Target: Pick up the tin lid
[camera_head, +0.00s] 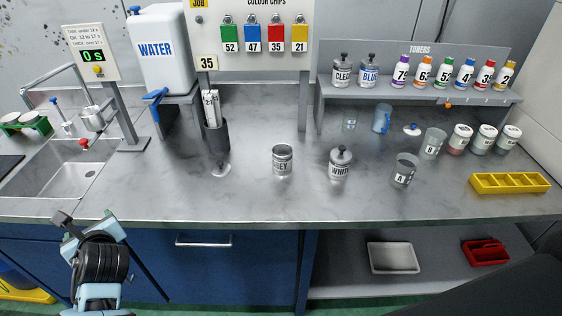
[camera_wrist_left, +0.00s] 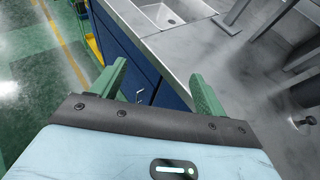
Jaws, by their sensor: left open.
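A grey metal tin lid (camera_head: 221,169) with a knob lies on the counter, in front of a dark cup of white strips. A small knobbed disc that looks like this lid shows at the right edge of the left wrist view (camera_wrist_left: 304,123). The tin marked "EY" (camera_head: 282,161), its label partly turned away, stands open to the right of the lid. My left gripper (camera_head: 84,226) is at the counter's front edge, left of and well apart from the lid. In the left wrist view its green fingers (camera_wrist_left: 161,88) are apart and empty. My right gripper is out of view.
The dark cup (camera_head: 217,138) stands just behind the lid. The lidded WHITE tin (camera_head: 340,166) and beaker A (camera_head: 404,171) stand farther right. A sink (camera_head: 58,170) is at left, and a stand carries the WATER container (camera_head: 158,55). The counter between sink and lid is clear.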

